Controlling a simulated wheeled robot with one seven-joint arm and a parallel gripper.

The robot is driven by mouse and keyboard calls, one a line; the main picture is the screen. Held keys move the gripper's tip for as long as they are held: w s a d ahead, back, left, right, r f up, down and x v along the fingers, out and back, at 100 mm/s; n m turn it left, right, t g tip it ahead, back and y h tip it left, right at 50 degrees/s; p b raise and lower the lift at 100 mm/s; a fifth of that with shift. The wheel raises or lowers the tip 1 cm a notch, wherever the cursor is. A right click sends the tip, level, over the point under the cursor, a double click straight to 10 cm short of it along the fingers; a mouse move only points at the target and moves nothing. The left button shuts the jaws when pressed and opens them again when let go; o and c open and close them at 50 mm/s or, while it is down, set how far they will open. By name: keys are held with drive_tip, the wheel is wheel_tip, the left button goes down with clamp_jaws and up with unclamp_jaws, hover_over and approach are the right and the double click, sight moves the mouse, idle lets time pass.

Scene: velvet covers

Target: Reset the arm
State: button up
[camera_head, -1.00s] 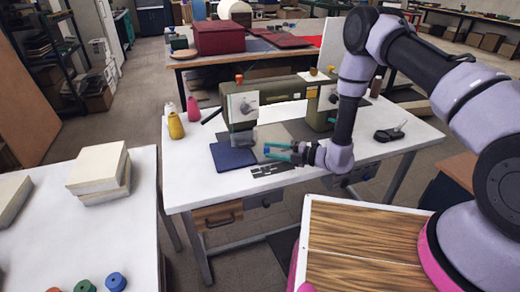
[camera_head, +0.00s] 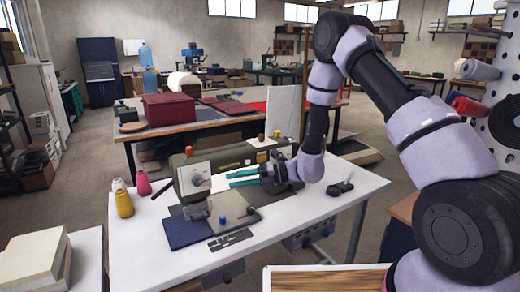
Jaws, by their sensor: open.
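My gripper (camera_head: 243,178) points left, with its two teal fingers apart and nothing seen between them. In the picture it is in front of the olive-green sewing machine (camera_head: 225,158); I cannot tell how far apart they are. My arm comes in from the right, its upper part raised and its forearm hanging down to the gripper. A small blue piece (camera_head: 222,220) stands on the machine's grey plate, below and left of the fingers. A dark blue cloth (camera_head: 188,230) lies at the plate's left.
The machine stands on a white table (camera_head: 290,225). Yellow (camera_head: 124,203) and pink (camera_head: 143,184) bottles stand at its left, and a small black device (camera_head: 340,187) lies at its right. A red box (camera_head: 170,110) sits on the table behind. Cream blocks (camera_head: 32,258) lie at lower left.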

drive_tip(key=s+d+r+n+g+h, duration=0.1)
drive_tip(key=s+d+r+n+h, duration=0.1)
drive_tip(key=d+r+n, duration=0.3)
drive_tip(key=s+d+r+n+h, duration=0.1)
drive_tip(key=s+d+r+n, duration=0.2)
drive_tip(key=r, duration=0.4)
drive_tip(key=s+d+r+n+g+h, duration=0.1)
drive_tip(key=s+d+r+n+h, duration=0.15)
drive_tip(key=r+n, duration=0.4)
drive_tip(key=s+d+r+n+t+h, duration=0.4)
drive_tip(key=s+d+r+n+t, duration=0.1)
drive_tip(key=d, duration=0.6)
drive_tip(key=s+d+r+n+t+h, duration=0.4)
drive_tip(key=d+r+n, duration=0.3)
drive_tip(key=d, duration=0.4)
drive_tip(key=shift+s+d+r+t+h, duration=0.35)
drive_tip(key=shift+s+r+t, duration=0.15)
drive_tip(key=shift+s+r, duration=0.2)
